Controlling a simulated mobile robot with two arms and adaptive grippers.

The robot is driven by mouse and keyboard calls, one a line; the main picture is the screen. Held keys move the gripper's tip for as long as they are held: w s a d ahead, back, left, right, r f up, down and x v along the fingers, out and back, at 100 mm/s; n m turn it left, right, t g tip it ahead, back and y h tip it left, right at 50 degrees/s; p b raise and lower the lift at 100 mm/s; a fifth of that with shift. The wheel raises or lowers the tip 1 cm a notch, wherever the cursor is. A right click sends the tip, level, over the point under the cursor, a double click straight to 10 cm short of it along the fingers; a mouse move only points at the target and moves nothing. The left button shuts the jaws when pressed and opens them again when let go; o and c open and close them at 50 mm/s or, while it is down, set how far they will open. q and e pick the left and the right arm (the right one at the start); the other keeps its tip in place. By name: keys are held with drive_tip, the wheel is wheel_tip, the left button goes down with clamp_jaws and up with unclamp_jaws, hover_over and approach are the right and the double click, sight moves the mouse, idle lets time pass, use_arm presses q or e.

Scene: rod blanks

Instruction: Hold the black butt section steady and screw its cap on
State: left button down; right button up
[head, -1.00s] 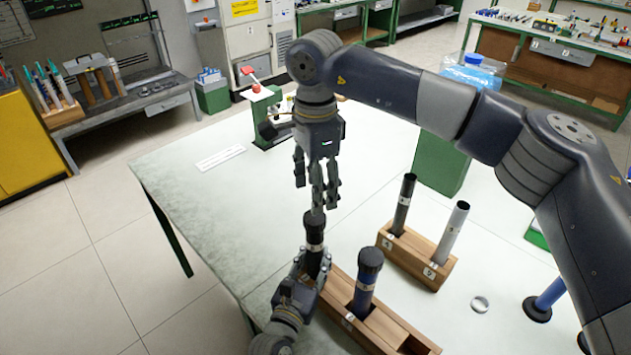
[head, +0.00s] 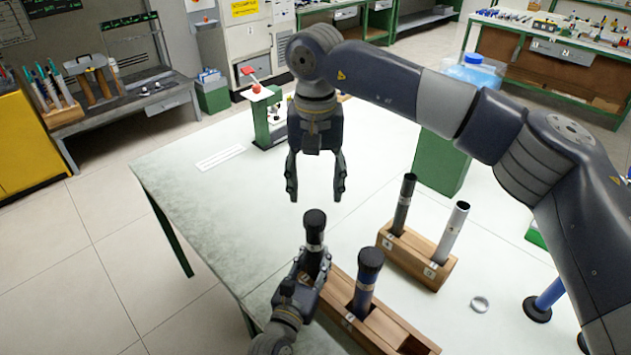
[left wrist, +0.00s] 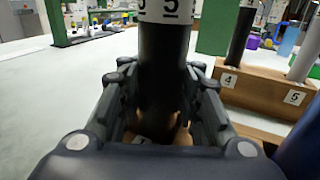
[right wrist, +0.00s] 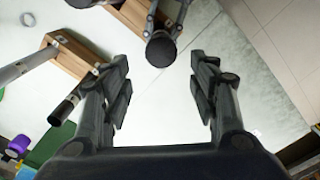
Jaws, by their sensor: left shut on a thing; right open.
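The black butt section (head: 313,239) stands upright in the front wooden rack (head: 392,322). A black cap (head: 314,217) sits on its top; I cannot tell how tightly. In the right wrist view the round cap top (right wrist: 160,48) shows beyond the fingers. My left gripper (head: 313,268) is shut around the black section low down, near the rack. In the left wrist view the black tube (left wrist: 164,70), with a white label marked 5, stands between the fingers (left wrist: 165,110). My right gripper (head: 316,192) is open and empty above the cap, apart from it.
A blue section (head: 364,290) with a black cap stands beside the black one in the same rack. A second wooden rack (head: 415,257) holds a dark tube (head: 404,205) and a silver tube (head: 452,230). A silver ring (head: 480,304) lies right.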

sight(315, 216)
drive_tip(key=shift+f, duration=4.05)
